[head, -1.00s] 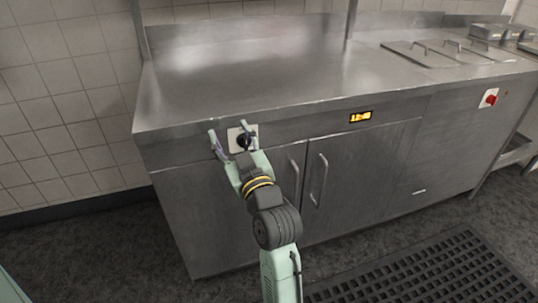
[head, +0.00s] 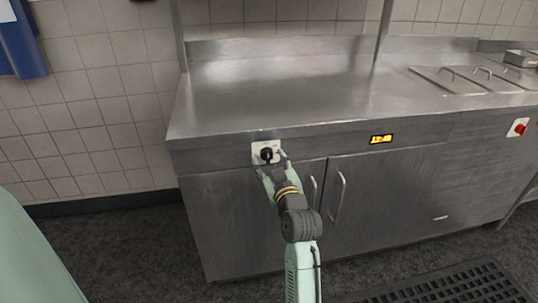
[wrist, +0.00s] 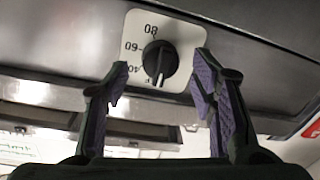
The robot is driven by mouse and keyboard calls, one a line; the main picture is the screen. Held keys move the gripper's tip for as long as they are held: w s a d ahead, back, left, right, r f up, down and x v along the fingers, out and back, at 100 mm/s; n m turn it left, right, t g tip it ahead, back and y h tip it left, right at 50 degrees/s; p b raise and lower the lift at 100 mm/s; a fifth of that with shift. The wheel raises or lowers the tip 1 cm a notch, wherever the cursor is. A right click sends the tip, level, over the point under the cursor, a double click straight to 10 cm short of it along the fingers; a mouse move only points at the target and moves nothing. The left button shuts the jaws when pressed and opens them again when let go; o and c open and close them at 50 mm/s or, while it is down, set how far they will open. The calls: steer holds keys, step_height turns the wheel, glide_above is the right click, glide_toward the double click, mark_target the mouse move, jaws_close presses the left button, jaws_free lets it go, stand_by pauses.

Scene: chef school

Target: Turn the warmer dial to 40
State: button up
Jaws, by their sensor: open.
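The warmer dial (head: 267,154) is a black knob on a white plate (head: 256,148), set in the steel front below the counter edge. In the wrist view the dial (wrist: 160,60) sits ahead of the fingertips, with marks 80, 60 and 40 around it, seen turned over. A light pointer line on the knob points down in that picture, past the 40 mark. My gripper (head: 271,164) is just below and in front of the dial. In the wrist view my gripper (wrist: 158,80) is open and empty, purple-padded fingers on either side of the dial. Touching is not visible.
The steel counter (head: 280,95) above the dial is bare. An orange display (head: 381,139) and a red switch (head: 520,129) are to the right. Cupboard door handles (head: 339,196) stick out beside my arm. A black floor mat (head: 450,287) lies at lower right.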

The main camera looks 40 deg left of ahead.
steer(key=shift+x, duration=0.75)
steer(key=shift+c, duration=0.4)
steer(key=c, duration=1.1)
